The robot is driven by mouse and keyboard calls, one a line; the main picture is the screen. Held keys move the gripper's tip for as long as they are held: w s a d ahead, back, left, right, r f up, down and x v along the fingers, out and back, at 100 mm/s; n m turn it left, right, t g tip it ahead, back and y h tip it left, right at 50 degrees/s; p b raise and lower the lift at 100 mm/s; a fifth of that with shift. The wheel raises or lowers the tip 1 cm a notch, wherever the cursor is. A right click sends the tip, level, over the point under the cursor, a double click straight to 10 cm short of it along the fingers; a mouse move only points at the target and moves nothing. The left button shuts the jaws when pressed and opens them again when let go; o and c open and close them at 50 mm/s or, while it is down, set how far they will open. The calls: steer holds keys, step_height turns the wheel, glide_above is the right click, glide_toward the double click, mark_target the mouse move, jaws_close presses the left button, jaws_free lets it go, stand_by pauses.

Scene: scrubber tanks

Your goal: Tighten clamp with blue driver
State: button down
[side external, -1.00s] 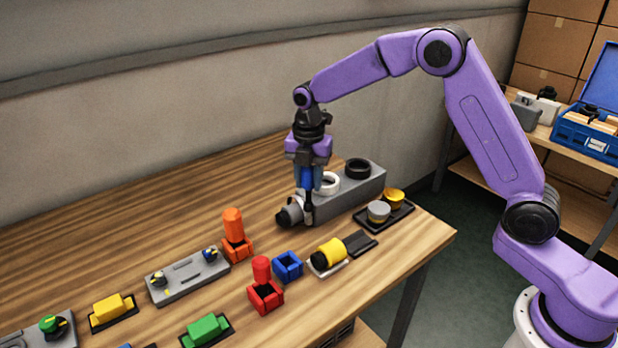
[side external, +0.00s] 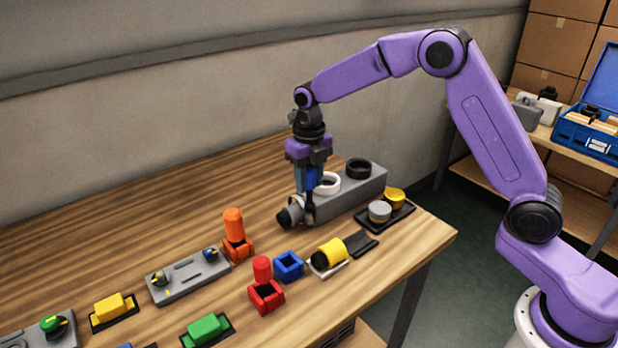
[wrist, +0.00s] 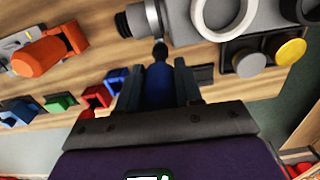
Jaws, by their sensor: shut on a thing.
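My gripper (side external: 309,178) is shut on the blue driver (wrist: 158,86) and holds it upright, tip down, at the near end of the grey tank unit (side external: 350,190). In the wrist view the driver's dark tip meets or overlaps the clamp (wrist: 154,20), a metal band around the unit's end by the black ribbed hose (wrist: 130,20). I cannot tell whether the tip is seated in the clamp's screw. The hose end also shows in the side view (side external: 286,217). The empty blue holder (side external: 288,266) stands on the table in front.
The unit carries a white ring (side external: 327,184) and a black ring (side external: 358,168). A dark tray with grey and yellow caps (side external: 379,211) is to its right. Orange (side external: 234,222) and red (side external: 262,268) drivers stand in holders nearby. The table's back left is clear.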

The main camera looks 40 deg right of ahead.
steer(key=c, duration=1.8)
jaws_free()
jaws_close()
steer(key=shift+f, duration=0.1)
steer(key=shift+f, duration=0.85)
